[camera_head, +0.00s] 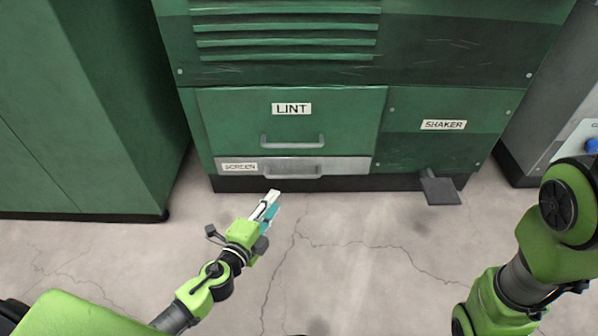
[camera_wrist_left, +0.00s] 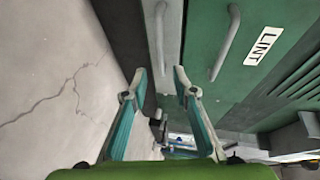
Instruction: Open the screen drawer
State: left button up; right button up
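The screen drawer (camera_head: 345,166) is a low grey metal front with a SCREEN label at its left and a grey bar handle (camera_head: 293,173). It looks shut, flush under the green LINT panel (camera_head: 240,120). In the left wrist view the screen drawer handle (camera_wrist_left: 160,35) stands ahead of the fingertips. My left gripper (camera_head: 271,198) is in front of and just below the drawer, a little left of the handle's middle. Its two teal fingers (camera_wrist_left: 160,78) are apart with nothing between them, and not touching the handle. My right gripper is out of view; only my right arm shows at the right.
The LINT panel's handle (camera_head: 292,141) is close above the drawer handle. A dark pedal (camera_head: 440,188) sticks out under the SHAKER panel (camera_head: 443,125). A green cabinet (camera_head: 90,120) stands left, a grey machine (camera_head: 550,90) right. The cracked concrete floor (camera_head: 340,260) in front is clear.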

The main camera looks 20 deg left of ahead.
aim_at(292, 177)
pick_arm(q)
jog(key=shift+b+x, duration=2)
jog(key=shift+x, duration=4.8)
jog(key=shift+r, duration=0.15)
grip_shut()
